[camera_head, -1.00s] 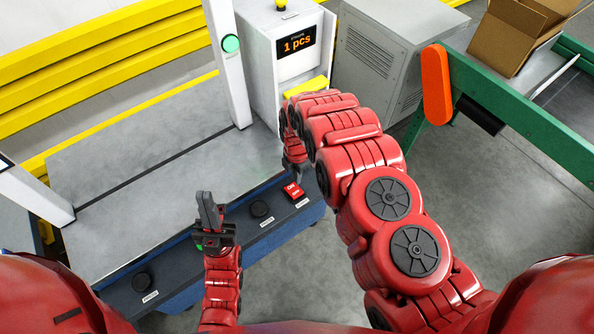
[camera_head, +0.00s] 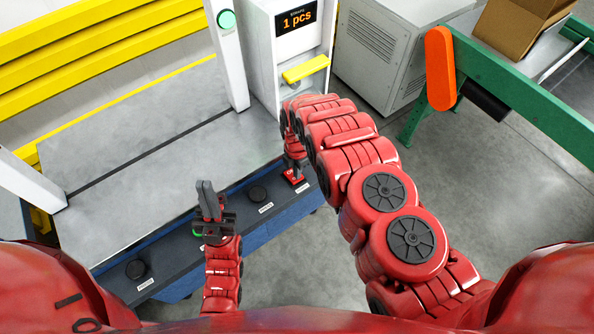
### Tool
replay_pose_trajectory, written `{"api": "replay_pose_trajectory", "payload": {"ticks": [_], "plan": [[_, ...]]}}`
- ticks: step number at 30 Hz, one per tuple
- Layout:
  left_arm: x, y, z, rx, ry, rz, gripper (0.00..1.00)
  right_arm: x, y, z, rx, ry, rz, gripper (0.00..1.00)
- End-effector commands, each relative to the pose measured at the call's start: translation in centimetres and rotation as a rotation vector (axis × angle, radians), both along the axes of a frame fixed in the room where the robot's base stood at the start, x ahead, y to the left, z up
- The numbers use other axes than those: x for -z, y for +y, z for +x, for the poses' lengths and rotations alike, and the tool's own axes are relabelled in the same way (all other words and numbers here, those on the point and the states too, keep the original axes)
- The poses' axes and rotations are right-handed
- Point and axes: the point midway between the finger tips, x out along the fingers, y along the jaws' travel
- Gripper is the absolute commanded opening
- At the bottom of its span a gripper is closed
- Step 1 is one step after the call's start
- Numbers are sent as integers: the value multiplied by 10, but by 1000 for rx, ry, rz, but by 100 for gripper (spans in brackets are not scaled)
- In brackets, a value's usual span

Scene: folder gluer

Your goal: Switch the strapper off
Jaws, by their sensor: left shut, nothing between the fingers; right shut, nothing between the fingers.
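The strapper's grey table (camera_head: 140,150) has a dark blue front panel with a small red switch (camera_head: 294,177) near its right end. White lettering on the switch is too small to read surely. My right gripper (camera_head: 297,164) points down just above and behind the switch in the picture; it is small, partly hidden by its wrist, and holds nothing visible. I cannot tell whether it touches the switch. My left gripper (camera_head: 205,188) is shut and empty, its fingers pointing up the picture over the panel's edge, left of a black knob (camera_head: 258,193).
Another black knob (camera_head: 136,269) sits at the panel's left end. A grey cabinet (camera_head: 385,50) and a green conveyor frame (camera_head: 530,95) are at right. Floor between is clear.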

Motion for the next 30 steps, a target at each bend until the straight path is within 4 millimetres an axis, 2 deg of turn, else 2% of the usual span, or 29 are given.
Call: {"api": "replay_pose_trajectory", "payload": {"ticks": [20,26,30], "plan": [[14,0,0,0,0,0,0,19,0,0,-1,0,0,0],[8,0,0,0,0,0,0,10,0,0,0,-1,1,0],[1,0,0,0,0,0,0,-6,0,2,1,-2,1,0]]}}
